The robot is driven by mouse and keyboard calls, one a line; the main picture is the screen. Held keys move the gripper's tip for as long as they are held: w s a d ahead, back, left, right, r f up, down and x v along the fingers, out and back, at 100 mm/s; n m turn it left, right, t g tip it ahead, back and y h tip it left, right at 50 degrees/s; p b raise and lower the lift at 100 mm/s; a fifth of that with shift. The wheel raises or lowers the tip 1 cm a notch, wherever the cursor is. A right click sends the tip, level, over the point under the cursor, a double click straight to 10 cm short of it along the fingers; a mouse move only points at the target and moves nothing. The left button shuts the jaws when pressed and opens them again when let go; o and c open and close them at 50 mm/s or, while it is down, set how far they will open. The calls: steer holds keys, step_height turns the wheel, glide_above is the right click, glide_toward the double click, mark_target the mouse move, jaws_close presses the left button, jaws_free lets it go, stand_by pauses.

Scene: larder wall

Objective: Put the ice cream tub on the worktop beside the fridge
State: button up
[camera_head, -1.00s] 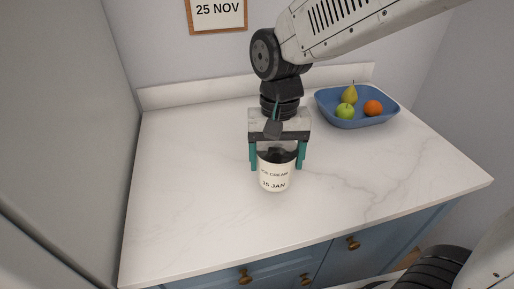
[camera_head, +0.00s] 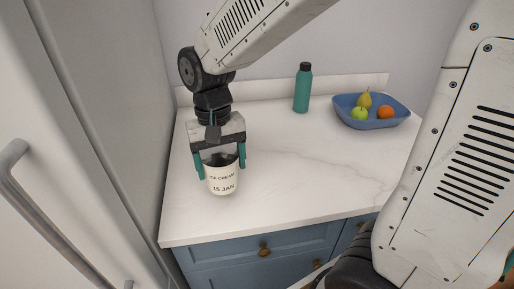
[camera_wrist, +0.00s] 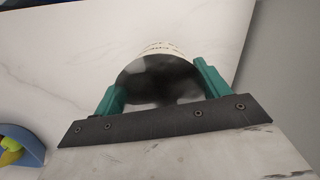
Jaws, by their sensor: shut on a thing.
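The ice cream tub (camera_head: 222,181) is a white tub with a dark lid, lettered "ICE CREAM" and "15 JAN". My gripper (camera_head: 221,165) is shut on it, with one teal finger on each side. The tub is upright over the left part of the white marbled worktop (camera_head: 290,175); I cannot tell whether its base touches the surface. In the wrist view the tub's dark lid (camera_wrist: 160,80) sits between the fingers. The fridge (camera_head: 60,150) stands at the left, with a grey handle on its front.
A teal bottle (camera_head: 302,90) stands at the back of the worktop. A blue bowl (camera_head: 372,123) with a pear, a green apple and an orange is at the back right. The worktop's middle and front right are clear. Blue drawers (camera_head: 235,254) with brass knobs are below.

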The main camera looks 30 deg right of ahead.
steer(key=shift+w+d+f, duration=0.75)
steer(key=shift+w+d, duration=0.2)
steer(key=shift+d, duration=0.45)
steer(key=shift+w+d+f, duration=0.75)
steer(key=shift+w+d, duration=0.25)
steer(key=shift+d, duration=0.45)
steer(key=shift+w+d+f, duration=0.75)
steer(key=shift+w+d, duration=0.2)
steer(key=shift+d, duration=0.45)
steer(key=shift+f, duration=0.1)
steer(key=o, duration=1.2)
